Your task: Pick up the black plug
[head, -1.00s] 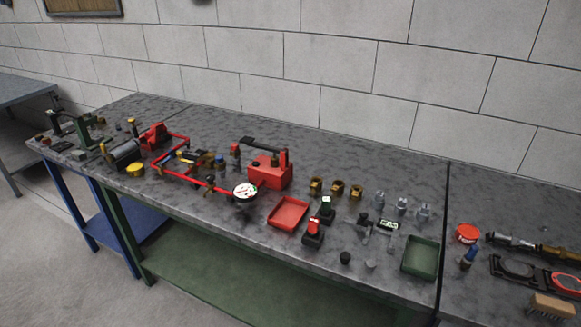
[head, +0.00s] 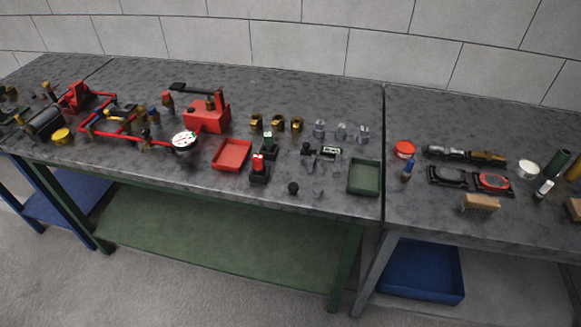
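A small black plug (head: 293,188) stands near the front edge of the grey bench, in the head view. It is right of a black block with a red top and left of a small grey fitting (head: 318,193). Nothing covers it. Neither of my grippers shows in the head view.
A red tray (head: 231,155) lies left of the plug and a green tray (head: 364,178) right of it. The block with the red top (head: 259,172) stands close by. Brass fittings (head: 276,123) and grey fittings (head: 341,132) stand behind. The bench front before the plug is clear.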

